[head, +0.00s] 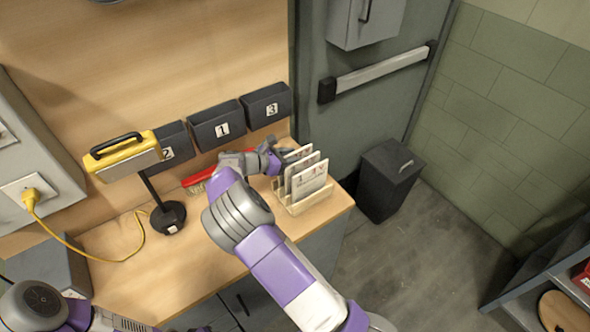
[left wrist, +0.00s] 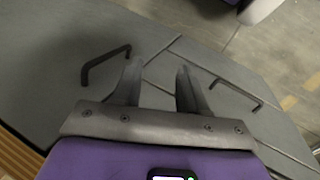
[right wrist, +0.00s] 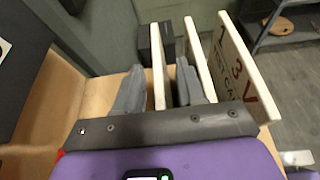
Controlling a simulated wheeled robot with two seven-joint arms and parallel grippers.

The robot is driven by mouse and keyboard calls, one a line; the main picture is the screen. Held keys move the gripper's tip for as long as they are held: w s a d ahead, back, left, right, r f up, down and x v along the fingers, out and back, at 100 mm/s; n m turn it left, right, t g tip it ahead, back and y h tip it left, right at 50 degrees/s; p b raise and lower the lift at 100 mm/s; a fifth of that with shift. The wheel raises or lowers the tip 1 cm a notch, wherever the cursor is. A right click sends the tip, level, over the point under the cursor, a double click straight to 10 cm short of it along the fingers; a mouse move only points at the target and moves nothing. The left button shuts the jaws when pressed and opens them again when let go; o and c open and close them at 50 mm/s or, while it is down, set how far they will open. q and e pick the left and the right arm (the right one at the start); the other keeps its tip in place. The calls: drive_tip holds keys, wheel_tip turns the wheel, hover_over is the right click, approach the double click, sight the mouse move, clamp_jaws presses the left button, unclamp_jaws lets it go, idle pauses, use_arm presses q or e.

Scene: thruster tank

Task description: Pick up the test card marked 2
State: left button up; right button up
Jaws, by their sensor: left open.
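Three white test cards stand upright in a wooden rack (head: 312,201) at the right end of the bench. The front card (head: 309,180) faces the head camera with red and dark print; in the right wrist view a red 3 and V show on the nearest card (right wrist: 245,75). I cannot read a 2 on any card. My right gripper (right wrist: 160,82) is at the rack, its fingers apart on either side of the far card (right wrist: 158,62). The middle card (right wrist: 201,60) is outside the fingers. My left gripper (left wrist: 158,82) is open and empty, before grey cabinet fronts.
Dark wall bins marked 2 (head: 176,142), 1 (head: 217,126) and 3 (head: 268,105) sit behind the bench (head: 112,245). A yellow lamp (head: 128,158) on a black stand and a red-handled brush (head: 196,178) are left of the rack. A dark bin (head: 385,182) stands on the floor.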

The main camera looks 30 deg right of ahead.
drive_tip(key=shift+c, duration=0.3)
clamp_jaws()
drive_tip(key=shift+r, duration=0.1)
